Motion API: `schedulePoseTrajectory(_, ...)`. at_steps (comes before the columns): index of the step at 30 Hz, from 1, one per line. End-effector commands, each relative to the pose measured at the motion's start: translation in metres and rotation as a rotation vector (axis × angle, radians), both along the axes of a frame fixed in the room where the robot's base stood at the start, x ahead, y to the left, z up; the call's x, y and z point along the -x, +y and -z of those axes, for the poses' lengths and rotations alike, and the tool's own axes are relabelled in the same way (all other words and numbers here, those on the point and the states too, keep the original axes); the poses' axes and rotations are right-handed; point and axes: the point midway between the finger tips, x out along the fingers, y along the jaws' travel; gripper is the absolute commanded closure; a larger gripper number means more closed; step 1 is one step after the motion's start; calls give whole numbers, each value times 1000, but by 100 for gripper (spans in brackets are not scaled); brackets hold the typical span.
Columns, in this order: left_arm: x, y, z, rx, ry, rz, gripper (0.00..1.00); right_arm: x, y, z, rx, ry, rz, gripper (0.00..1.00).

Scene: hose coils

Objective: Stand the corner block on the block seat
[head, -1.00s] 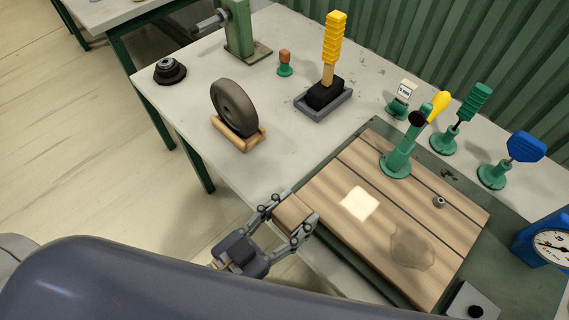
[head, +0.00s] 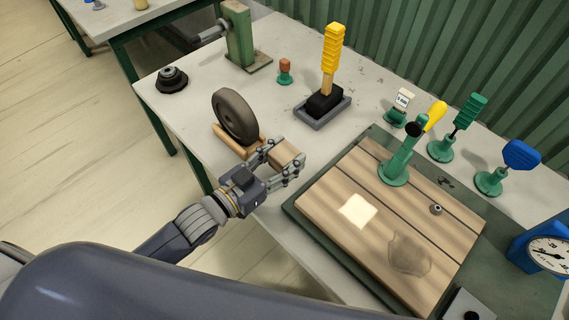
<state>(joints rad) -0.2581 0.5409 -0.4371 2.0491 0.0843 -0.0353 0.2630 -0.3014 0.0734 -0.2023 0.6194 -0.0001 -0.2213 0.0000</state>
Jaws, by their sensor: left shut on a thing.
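My left gripper (head: 285,158) is shut on a small brown block (head: 287,151), which I take to be the corner block. It holds the block over the near part of the grey table, in front of the wheel and left of the wooden board. The fingers cover the block's sides. A pale square (head: 358,210) lies on the wooden board (head: 345,239), to the right of and nearer than the block; it looks like the block seat. Nothing stands on it. My right gripper is not in view.
A dark wheel on a wooden cradle (head: 234,116) is close behind the gripper. A yellow-handled tool (head: 333,50) stands in a grey tray. A green lever (head: 399,160) with a yellow knob rises at the board's far edge. A blue dial gauge (head: 547,252) stands at right.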

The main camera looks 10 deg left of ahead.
Motion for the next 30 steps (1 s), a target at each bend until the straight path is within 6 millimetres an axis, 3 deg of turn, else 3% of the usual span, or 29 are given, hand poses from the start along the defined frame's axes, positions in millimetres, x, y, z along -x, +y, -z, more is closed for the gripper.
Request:
schedulePoseTrajectory(2, 3, -1, 22, -1, 12, 0, 79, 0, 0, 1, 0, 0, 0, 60)
schedulePoseTrajectory(6, 3, -2, 27, 0, 6, 1, 79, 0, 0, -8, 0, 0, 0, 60)
schedulePoseTrajectory(19, 3, -2, 35, 0, 6, 1, 79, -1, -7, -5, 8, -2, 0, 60)
schedulePoseTrajectory(20, 4, -2, 35, 0, 6, 1, 52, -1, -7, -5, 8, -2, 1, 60)
schedulePoseTrajectory(22, 4, -2, 34, 0, 6, 1, 36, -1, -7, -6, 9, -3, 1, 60)
schedulePoseTrajectory(30, 4, -2, 34, 0, 6, 1, 34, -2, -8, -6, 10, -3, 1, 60)
